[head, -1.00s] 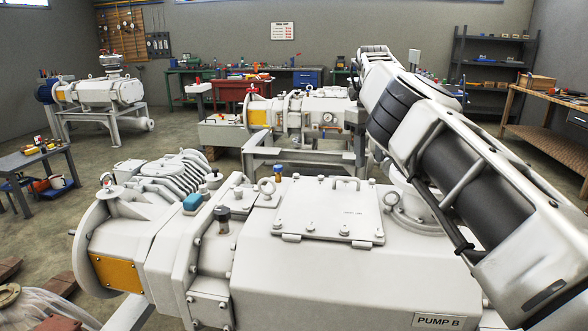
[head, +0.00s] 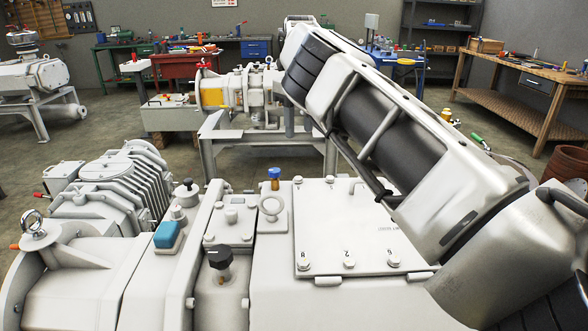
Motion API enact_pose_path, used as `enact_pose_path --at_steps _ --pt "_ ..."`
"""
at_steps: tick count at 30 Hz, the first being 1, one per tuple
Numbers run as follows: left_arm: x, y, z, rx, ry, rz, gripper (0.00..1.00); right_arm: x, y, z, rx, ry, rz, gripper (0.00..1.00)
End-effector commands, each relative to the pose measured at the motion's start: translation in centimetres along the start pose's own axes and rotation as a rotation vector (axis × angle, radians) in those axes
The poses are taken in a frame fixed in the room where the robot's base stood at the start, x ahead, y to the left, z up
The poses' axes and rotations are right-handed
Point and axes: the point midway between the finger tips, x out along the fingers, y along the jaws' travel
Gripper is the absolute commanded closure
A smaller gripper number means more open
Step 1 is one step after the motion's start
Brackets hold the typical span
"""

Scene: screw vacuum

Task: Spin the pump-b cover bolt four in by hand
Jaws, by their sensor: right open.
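The pump's flat cover plate (head: 330,222) lies on top of the white pump housing (head: 272,290). Bolt heads show along its near edge: left (head: 303,264), middle (head: 349,264) and right (head: 393,262). Small marks are stamped beside them, but I cannot read for certain which is four. Two more bolts show at the far edge, one at the far left corner (head: 298,180). My right arm (head: 400,150) crosses over the plate's right side and hides that part. My right gripper's fingers cannot be made out clearly behind the arm, and nothing shows held. My left gripper is out of view.
Another pump (head: 240,92) stands behind on a frame. Workbenches line the back, with open floor between.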

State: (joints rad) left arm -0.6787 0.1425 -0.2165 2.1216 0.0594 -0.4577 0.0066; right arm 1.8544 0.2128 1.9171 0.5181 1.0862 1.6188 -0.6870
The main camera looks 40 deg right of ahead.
Motion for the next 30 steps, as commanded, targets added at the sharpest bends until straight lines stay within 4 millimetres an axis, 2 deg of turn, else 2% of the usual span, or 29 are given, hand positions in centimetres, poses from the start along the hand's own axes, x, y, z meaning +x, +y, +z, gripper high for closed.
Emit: enact_pose_path --at_steps 1,6,15,21,30 --pt "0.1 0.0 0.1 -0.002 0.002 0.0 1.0 1.4 0.1 0.0 -0.001 0.005 0.001 0.59" --pt "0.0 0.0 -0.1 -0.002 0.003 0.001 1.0 5.1 0.1 -0.1 -0.001 0.006 0.001 0.59" --pt "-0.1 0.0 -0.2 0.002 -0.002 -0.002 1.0 10.5 0.0 -0.1 -0.002 0.005 0.0 0.59" --pt "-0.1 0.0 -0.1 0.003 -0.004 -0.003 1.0 12.1 0.0 -0.1 -0.002 0.002 -0.001 0.59" --pt "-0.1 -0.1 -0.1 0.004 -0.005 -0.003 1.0 12.3 0.0 0.0 -0.002 0.001 -0.001 0.59"
